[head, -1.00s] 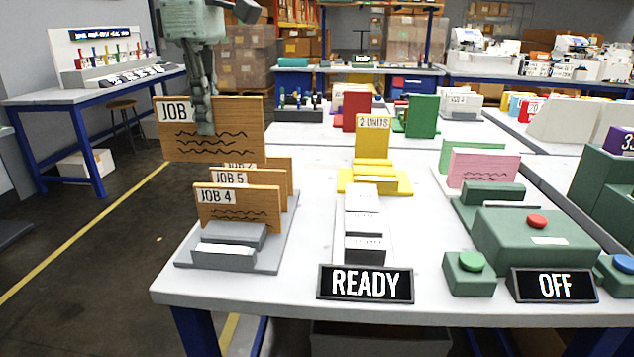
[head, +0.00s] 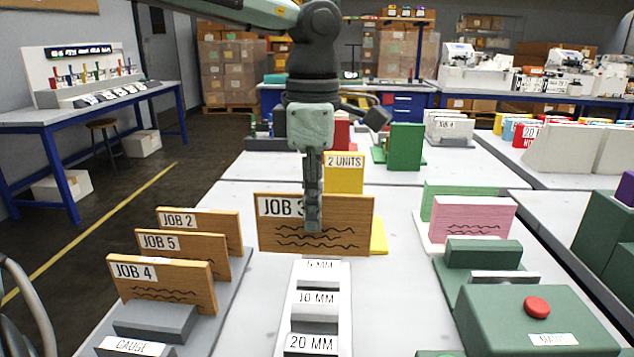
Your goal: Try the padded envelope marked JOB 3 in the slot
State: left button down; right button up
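My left gripper (head: 312,205) points down and is shut on the brown JOB 3 envelope (head: 350,225), which is upright with its label and wavy lines facing me. One finger covers the end of the label. The envelope is in front of the yellow 2 UNITS stand (head: 345,178) and hides much of it. Nearer me is a white strip of slot blocks (head: 342,295) marked 5 MM, 10 MM and 20 MM. The envelope's lower edge is just behind the 5 MM block; I cannot tell whether it touches anything. My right gripper is not in view.
The JOB 2 (head: 222,228), JOB 5 (head: 200,255) and JOB 4 (head: 175,280) envelopes stand in a grey rack (head: 225,305) at left. A pink board (head: 475,218) and a green machine with a red button (head: 530,330) stand at right. White table lies bare between.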

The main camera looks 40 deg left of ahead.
aim_at(317, 254)
pick_arm(q)
jog(key=shift+w+d+f, duration=0.2)
jog(key=shift+d, duration=0.1)
jog(key=shift+s+f, duration=0.15)
jog(key=shift+f, duration=1.45)
jog(key=shift+f+b, duration=0.5)
jog(key=shift+f, duration=0.3)
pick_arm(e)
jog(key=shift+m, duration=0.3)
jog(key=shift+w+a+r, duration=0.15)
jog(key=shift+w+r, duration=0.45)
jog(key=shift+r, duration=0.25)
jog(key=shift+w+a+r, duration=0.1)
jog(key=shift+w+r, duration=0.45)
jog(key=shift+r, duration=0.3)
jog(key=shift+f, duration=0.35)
pick_arm(q)
jog(key=shift+f+b, duration=2)
jog(key=shift+b, duration=0.35)
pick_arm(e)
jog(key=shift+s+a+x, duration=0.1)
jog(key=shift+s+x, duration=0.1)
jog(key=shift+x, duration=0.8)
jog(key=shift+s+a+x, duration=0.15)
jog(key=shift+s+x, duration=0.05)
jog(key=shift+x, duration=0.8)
pick_arm(q)
jog(key=shift+r, duration=0.1)
